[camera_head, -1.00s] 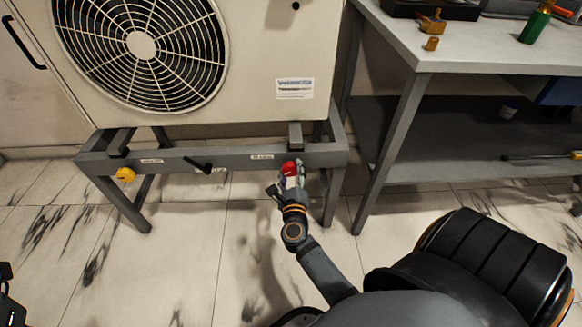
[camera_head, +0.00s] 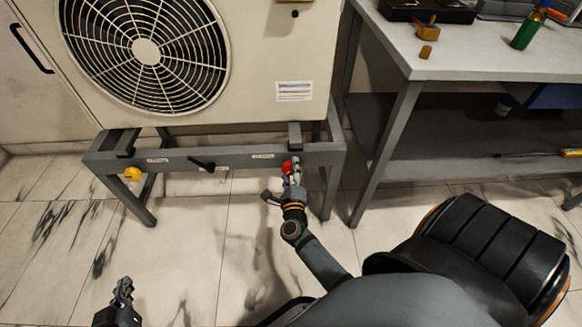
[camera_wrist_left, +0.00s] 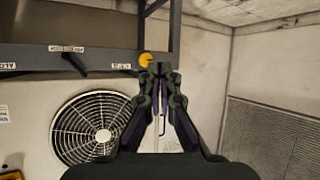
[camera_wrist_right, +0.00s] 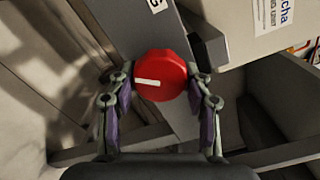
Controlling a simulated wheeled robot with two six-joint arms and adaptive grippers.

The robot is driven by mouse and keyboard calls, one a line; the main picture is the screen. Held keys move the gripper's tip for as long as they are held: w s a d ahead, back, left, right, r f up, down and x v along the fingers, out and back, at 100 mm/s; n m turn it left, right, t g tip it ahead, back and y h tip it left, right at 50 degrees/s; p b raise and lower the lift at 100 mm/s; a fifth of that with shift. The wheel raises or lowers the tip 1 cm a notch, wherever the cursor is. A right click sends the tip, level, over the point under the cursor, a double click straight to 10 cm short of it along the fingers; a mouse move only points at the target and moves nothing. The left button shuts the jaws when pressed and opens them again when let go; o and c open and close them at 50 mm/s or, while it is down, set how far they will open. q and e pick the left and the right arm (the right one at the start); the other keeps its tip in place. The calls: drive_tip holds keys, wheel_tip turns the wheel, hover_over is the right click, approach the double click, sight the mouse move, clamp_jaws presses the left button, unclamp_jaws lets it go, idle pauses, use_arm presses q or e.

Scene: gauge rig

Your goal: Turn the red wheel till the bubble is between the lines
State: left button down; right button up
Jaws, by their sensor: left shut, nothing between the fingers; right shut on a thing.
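The red wheel (camera_head: 288,166) sits at the right end of the grey stand's front beam. The right wrist view shows the wheel (camera_wrist_right: 162,76) close up, with a white bar mark across its face, tilted slightly from level. My right gripper (camera_head: 291,178) is shut on it, with one finger on each side; the fingers also show in the right wrist view (camera_wrist_right: 160,90). My left gripper (camera_head: 123,284) is shut and empty, low at the left, away from the stand; its fingertips show in the left wrist view (camera_wrist_left: 158,70). I cannot make out a bubble or lines.
The grey stand (camera_head: 232,157) carries a fan unit (camera_head: 256,65). A yellow knob (camera_head: 132,174) and a black lever (camera_head: 203,163) are on its beam. A workbench (camera_head: 440,50) with tools stands at the right. The floor in front of the stand is open.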

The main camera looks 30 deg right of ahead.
use_arm(q)
drive_tip(key=s+d+f+g+p, duration=0.1)
drive_tip(key=s+f+g+p, duration=0.1)
drive_tip(key=s+f+g, duration=0.7)
use_arm(e)
drive_tip(key=shift+r+n, duration=0.15)
drive_tip(key=shift+n, duration=0.75)
drive_tip(key=n+p, duration=0.2)
drive_tip(key=shift+r+n, duration=0.15)
drive_tip(key=shift+n, duration=0.25)
use_arm(q)
drive_tip(key=s+a+r+g+p, duration=0.2)
drive_tip(key=s+r+p, duration=0.1)
drive_tip(key=s+r, duration=0.2)
drive_tip(key=shift+a+y+p, duration=0.2)
drive_tip(key=shift+y+p, duration=0.1)
drive_tip(key=shift+p, duration=0.1)
use_arm(e)
drive_tip(key=shift+n, duration=2.3)
use_arm(q)
drive_tip(key=shift+r, duration=0.1)
use_arm(e)
drive_tip(key=shift+f, duration=0.2)
use_arm(q)
drive_tip(key=shift+s, duration=0.1)
use_arm(e)
drive_tip(key=o, duration=1.2)
drive_tip(key=shift+c, duration=0.2)
